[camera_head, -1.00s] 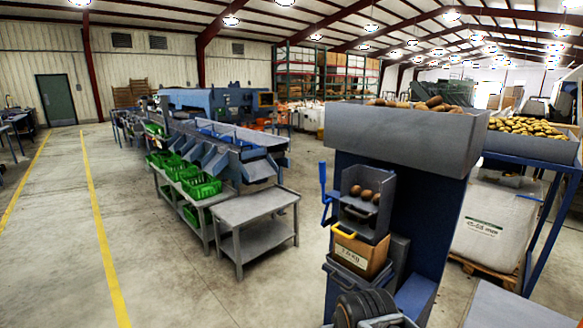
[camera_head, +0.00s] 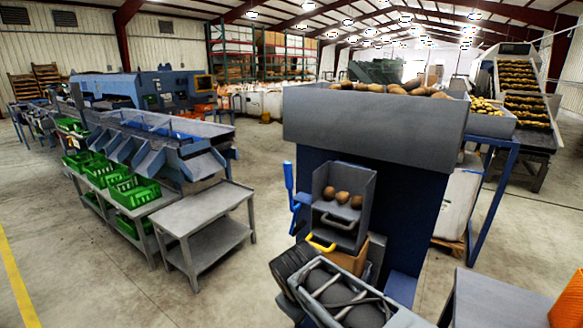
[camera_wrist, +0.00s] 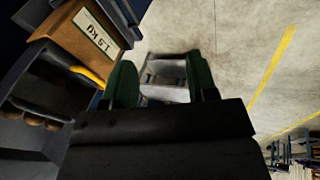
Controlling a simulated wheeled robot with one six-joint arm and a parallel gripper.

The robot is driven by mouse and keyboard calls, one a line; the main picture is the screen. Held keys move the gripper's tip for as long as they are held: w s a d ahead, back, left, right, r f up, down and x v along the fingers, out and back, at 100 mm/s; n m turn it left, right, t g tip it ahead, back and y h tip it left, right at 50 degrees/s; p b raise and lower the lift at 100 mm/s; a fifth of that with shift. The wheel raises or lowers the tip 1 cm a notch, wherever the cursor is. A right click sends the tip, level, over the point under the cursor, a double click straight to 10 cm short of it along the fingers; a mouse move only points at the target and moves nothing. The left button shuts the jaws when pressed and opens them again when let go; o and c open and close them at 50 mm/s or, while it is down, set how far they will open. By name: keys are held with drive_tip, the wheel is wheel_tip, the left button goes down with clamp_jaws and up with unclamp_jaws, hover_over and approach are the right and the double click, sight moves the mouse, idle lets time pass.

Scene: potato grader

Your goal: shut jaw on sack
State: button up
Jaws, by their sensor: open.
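The sack is a brown, box-like bag (camera_head: 345,260) under the weigh chute of the dark blue machine, partly hidden by my arm. In the wrist view the sack (camera_wrist: 82,38), with a white label, is at the upper left, upside down. A yellow jaw handle (camera_head: 320,244) is at the sack's top; it also shows in the wrist view (camera_wrist: 88,77). My gripper (camera_wrist: 160,80) is open with green fingers and nothing between them. The yellow handle and sack lie to the left of its left finger, apart from it. In the head view my arm hides the fingers.
A blue lever (camera_head: 289,186) stands on the machine's left side. Potatoes sit in the weigh pan (camera_head: 322,200) and the top hopper (camera_head: 375,130). A grey side table (camera_head: 197,215) and green crates (camera_head: 133,190) stand left. Floor between table and machine is clear.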

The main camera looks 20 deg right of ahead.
drive_tip(key=w+d+r+n+t+h, duration=0.2)
drive_tip(key=w+d+r+n+h, duration=0.3)
drive_tip(key=w+n, duration=0.45)
drive_tip(key=n+t+h+p, duration=0.1)
drive_tip(key=n+t+h, duration=0.5)
drive_tip(key=n, duration=0.8)
approach(287, 173)
drive_tip(key=shift+t+y, duration=0.4)
drive_tip(key=shift+t, duration=0.4)
drive_tip(key=p+x, duration=0.1)
drive_tip(key=x, duration=0.3)
drive_tip(key=p+x, duration=0.1)
drive_tip(key=x, duration=0.3)
drive_tip(key=p+x, duration=0.1)
drive_tip(key=x, duration=0.4)
drive_tip(key=shift+s+d+f, duration=0.25)
drive_tip(key=shift+s+d, duration=0.05)
drive_tip(key=shift+s, duration=0.05)
drive_tip(key=shift+c, duration=0.5)
